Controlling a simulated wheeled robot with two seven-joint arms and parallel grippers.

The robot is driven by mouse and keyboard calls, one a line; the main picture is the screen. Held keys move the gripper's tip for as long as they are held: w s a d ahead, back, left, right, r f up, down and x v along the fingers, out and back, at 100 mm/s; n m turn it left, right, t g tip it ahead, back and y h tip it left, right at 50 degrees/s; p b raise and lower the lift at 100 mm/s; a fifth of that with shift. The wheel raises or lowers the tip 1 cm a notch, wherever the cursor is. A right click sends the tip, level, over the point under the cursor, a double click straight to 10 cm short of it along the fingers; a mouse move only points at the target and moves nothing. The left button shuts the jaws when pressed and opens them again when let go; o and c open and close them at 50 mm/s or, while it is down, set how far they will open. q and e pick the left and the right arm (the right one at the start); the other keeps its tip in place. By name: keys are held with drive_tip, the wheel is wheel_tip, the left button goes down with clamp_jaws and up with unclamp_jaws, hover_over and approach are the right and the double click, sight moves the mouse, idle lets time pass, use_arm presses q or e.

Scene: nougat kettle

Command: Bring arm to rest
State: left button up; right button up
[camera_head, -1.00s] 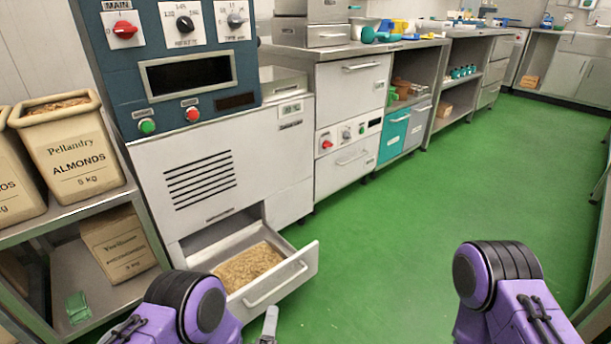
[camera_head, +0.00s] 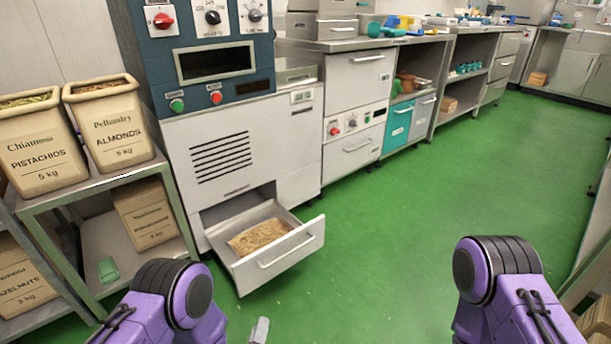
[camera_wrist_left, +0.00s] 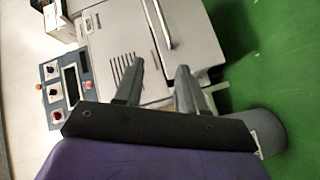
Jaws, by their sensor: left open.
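My left arm's purple link (camera_head: 165,298) shows at the bottom of the head view, with a small grey part of my left gripper (camera_head: 260,331) beside it at the lower edge. In the left wrist view the two grey fingers of my left gripper (camera_wrist_left: 158,76) stand apart with nothing between them. Beyond them is the white machine front with its vent slots (camera_wrist_left: 124,72). My right arm's purple link (camera_head: 500,285) is at the lower right; its gripper is out of view.
An open drawer (camera_head: 292,248) of brown granular material juts from the machine under the blue control panel (camera_head: 205,60). Bins labelled pistachios (camera_head: 42,145) and almonds (camera_head: 112,125) stand on a metal shelf at left. The green floor (camera_head: 400,230) between the arms is clear.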

use_arm(q)
drive_tip(key=s+a+f+m+g+y, duration=0.25)
drive_tip(key=s+a+g, duration=0.55)
drive_tip(key=s, duration=0.5)
drive_tip(key=s+a+f+m+g+y, duration=0.25)
drive_tip(key=s+a+f+g, duration=0.2)
drive_tip(key=s+a, duration=0.75)
wheel_tip(320, 180, down, 6)
drive_tip(key=s+d+g+b, duration=0.2)
drive_tip(key=b, duration=0.5)
use_arm(e)
wheel_tip(320, 180, down, 6)
drive_tip(key=s+f+g, duration=0.1)
use_arm(q)
wheel_tip(320, 180, up, 38)
drive_tip(key=w+t+p, duration=0.1)
drive_tip(key=w+p, duration=0.1)
drive_tip(key=p, duration=3.6)
drive_tip(key=shift+a+r+p, duration=0.15)
drive_tip(key=shift+r+p, duration=0.1)
drive_tip(key=shift+p, duration=0.05)
use_arm(e)
wheel_tip(320, 180, up, 39)
drive_tip(key=w+t, duration=0.1)
drive_tip(key=shift+f, duration=0.2)
